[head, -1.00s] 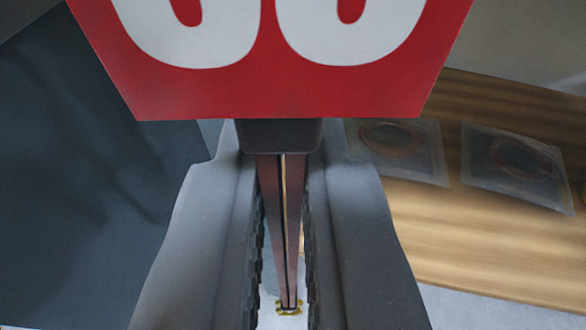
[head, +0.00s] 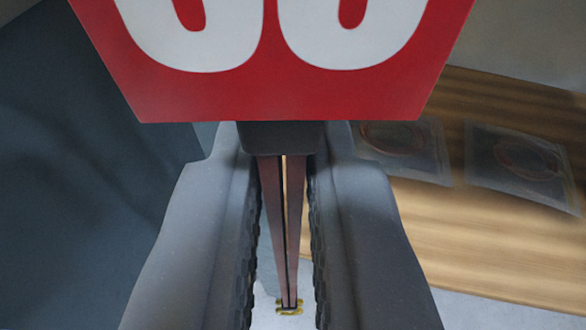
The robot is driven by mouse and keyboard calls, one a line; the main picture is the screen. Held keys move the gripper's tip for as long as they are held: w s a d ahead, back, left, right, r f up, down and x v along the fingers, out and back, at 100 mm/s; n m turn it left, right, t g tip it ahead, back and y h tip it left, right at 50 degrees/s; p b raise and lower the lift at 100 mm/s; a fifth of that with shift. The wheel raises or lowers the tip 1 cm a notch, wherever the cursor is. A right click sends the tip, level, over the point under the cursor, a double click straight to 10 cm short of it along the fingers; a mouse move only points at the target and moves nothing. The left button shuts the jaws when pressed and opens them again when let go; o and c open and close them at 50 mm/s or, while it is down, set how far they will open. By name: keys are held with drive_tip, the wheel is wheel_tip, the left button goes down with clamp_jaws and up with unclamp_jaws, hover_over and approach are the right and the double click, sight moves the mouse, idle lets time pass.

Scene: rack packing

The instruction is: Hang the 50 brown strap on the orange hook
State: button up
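A red tag (head: 290,100) with the lower part of white digits fills the top of the head view. The full number is cut off. A black clip (head: 282,138) joins its lower edge to the brown strap (head: 271,190), which hangs down in two narrow bands between my fingers. A small yellow metal piece (head: 290,307) is at the strap's far end. My gripper (head: 285,312) has its dark ridged fingers on both sides of the strap, with gaps showing on each side lower down. The orange hook is not in view.
A wooden surface (head: 430,240) lies on the right. Two clear bags with reddish rings sit on it, the nearer one (head: 400,150) beside my right finger and the other (head: 522,165) farther right. A dark panel (head: 80,200) fills the left.

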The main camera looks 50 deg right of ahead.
drive_tip(key=o, duration=0.4)
drive_tip(key=shift+c, duration=0.2)
drive_tip(key=shift+a, duration=0.1)
